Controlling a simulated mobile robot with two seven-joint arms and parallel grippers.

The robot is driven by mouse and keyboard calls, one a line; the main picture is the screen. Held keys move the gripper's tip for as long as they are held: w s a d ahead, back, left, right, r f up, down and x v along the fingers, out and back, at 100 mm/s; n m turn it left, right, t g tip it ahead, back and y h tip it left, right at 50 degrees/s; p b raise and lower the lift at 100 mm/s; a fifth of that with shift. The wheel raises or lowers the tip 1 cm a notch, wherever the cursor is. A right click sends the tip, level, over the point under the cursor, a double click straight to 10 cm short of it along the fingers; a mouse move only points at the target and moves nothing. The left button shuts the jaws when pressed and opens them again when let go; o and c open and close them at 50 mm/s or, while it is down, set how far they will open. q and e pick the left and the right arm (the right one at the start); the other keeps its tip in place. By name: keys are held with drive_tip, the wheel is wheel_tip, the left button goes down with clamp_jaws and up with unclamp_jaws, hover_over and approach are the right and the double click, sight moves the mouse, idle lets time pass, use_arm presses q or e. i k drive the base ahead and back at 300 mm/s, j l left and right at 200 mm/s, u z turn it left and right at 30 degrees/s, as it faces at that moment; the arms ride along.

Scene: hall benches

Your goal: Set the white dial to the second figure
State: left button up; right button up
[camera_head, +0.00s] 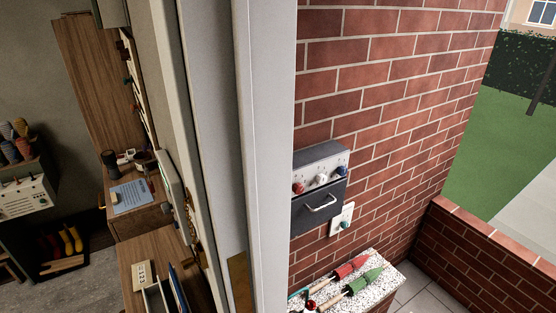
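The white dial (321,179) is a small round knob on the front of a grey metal box (322,154) fixed to the brick wall. It sits between a red dial (298,188) on its left and a blue dial (342,171) on its right. Small marks show on the panel around the dials, but the figures are too small to read. I cannot tell which figure the white dial points to. Neither of my grippers is in view.
A dark drawer front with a handle (320,207) is below the dials. A plate with a green knob (343,224) is lower right. A speckled ledge (383,274) holds red and green tools. A pale door frame (268,120) stands close on the left, with a cluttered room beyond.

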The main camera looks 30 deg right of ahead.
sight(321, 179)
drive_tip(key=z, duration=1.15)
